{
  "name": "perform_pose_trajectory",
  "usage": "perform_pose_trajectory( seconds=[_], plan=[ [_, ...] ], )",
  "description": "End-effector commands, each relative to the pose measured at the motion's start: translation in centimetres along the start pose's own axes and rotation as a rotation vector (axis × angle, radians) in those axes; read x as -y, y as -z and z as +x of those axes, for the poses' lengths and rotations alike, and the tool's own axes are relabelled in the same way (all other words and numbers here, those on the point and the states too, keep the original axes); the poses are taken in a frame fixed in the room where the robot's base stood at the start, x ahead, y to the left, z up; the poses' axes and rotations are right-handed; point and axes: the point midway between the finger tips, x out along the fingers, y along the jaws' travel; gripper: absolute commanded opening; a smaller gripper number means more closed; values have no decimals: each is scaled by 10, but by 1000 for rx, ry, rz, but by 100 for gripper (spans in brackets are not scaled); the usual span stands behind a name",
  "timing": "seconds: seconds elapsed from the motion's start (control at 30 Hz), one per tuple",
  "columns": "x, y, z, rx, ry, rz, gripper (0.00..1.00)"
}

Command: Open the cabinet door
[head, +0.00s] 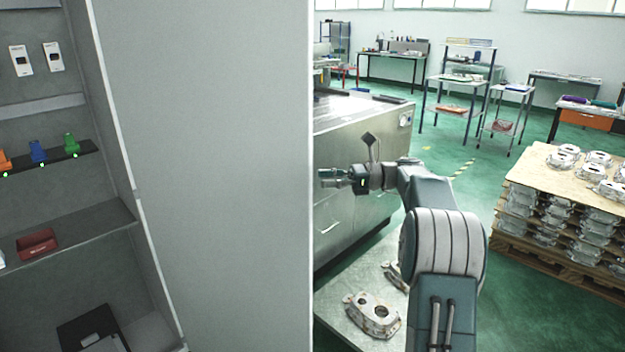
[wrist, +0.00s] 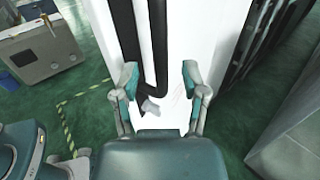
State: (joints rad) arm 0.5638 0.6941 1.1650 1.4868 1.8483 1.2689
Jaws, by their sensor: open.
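The cabinet (head: 65,216) is at the left of the head view, with its shelves exposed. The cabinet door (head: 215,170) is a large plain grey panel standing open to the right of the shelves, and its free edge runs down mid-picture. My gripper (head: 326,178) is just right of that edge, pointing left, partly close to being hidden by the panel. In the wrist view my gripper (wrist: 161,80) is open and empty, its two fingers spread before a white panel (wrist: 205,40). A dark hooked bar (wrist: 158,45) runs down that panel between the fingers; I cannot tell if they touch.
A grey workbench (head: 350,140) stands behind my arm. A low surface with castings (head: 372,315) is below it. A wooden pallet (head: 550,265) stacked with castings stands at right. Green floor (head: 455,150) is open between bench and pallet.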

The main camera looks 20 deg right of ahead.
Motion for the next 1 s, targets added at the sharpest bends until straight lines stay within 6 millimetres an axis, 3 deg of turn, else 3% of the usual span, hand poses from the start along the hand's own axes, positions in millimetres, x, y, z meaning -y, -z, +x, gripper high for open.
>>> perform_pose_trajectory(
  seconds=[0.2,0.4,1.0],
  plan=[
    [1,2,-48,-1,4,0,57],
    [1,2,-75,0,1,1,57],
    [1,1,-81,0,0,1,57]
  ],
)
